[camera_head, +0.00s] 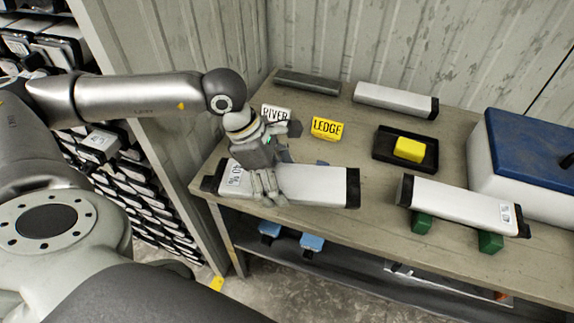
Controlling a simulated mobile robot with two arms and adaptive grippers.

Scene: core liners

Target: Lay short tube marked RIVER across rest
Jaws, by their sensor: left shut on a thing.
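My left gripper (266,188) is shut on a white tube (315,184) with black end caps, at the front left of the bench. The tube has a small printed label, not clearly legible. I cannot tell whether the tube touches the bench. A white card reading RIVER (276,113) stands behind the gripper, partly hidden by it. Two green blocks (421,223) at the right front carry another white tube (460,205) with black caps. My right gripper is not in view.
A yellow LEDGE card (327,128) stands mid-bench (375,205). A black tray (380,153) holds a yellow block (409,149). A white tube (395,99) and a grey bar (307,83) lie at the back. A blue-lidded box (535,145) stands right. Racked tubes fill the left.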

